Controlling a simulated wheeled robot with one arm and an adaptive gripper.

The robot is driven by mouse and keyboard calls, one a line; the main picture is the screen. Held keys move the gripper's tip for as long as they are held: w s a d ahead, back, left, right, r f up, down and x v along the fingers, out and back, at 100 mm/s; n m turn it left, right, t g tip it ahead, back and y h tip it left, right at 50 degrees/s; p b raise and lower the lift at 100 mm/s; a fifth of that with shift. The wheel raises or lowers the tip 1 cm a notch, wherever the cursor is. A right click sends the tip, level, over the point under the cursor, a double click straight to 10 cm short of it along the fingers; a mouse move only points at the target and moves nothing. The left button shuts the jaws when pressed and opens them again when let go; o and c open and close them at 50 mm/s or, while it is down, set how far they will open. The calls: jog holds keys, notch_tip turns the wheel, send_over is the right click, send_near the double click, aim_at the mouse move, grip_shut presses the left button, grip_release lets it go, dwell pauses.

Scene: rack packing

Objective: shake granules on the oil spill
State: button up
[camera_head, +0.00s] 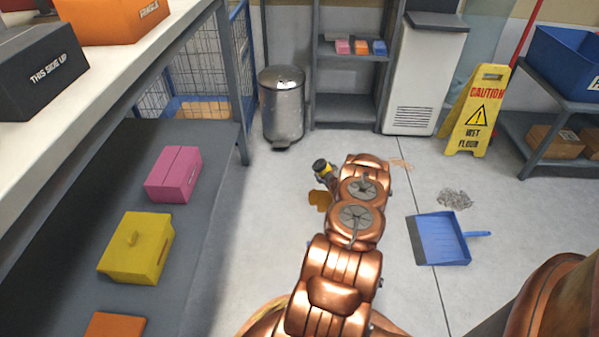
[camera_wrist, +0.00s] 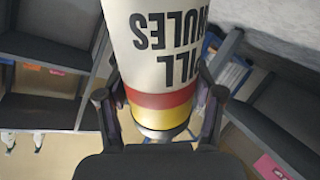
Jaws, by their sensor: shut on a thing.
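My gripper (camera_wrist: 162,100) is shut on the granules container (camera_wrist: 165,45), with a finger on each side. The container is cream with large dark lettering, upside down in the wrist view, and has red and yellow bands and a metallic end. In the head view my copper arm hides most of the gripper; a small dark and yellow piece shows beyond it, and I cannot tell which part it is. An amber-brown patch (camera_head: 319,199), which looks like the oil spill, lies on the floor just left of my arm, partly hidden by it. No falling granules show.
A blue dustpan (camera_head: 437,239) lies right of my arm, near a grey patch of debris (camera_head: 455,198). A yellow wet-floor sign (camera_head: 478,110) and a metal bin (camera_head: 282,105) stand farther back. A shelf with boxes (camera_head: 175,174) fills the left. Floor between is open.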

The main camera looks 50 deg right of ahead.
jog(key=s+d+g+h+p, duration=0.1)
jog(key=s+d+g+p, duration=0.1)
jog(key=s+d, duration=0.5)
jog(key=s+g, duration=0.1)
jog(key=s, duration=0.2)
jog(key=shift+d+f+g+h, duration=0.25)
jog(key=shift+d+g+h, duration=0.05)
jog(key=shift+g+h, duration=0.1)
notch_tip(320, 180, down, 8)
jog(key=n+g+h+b, duration=0.1)
jog(key=n+g, duration=0.4)
jog(key=shift+s+d+r+g, duration=0.15)
jog(key=shift+s+g, duration=0.15)
jog(key=shift+g, duration=0.1)
jog(key=shift+f+n+b, duration=0.25)
jog(key=shift+n+b, duration=0.05)
jog(key=shift+b, duration=0.8)
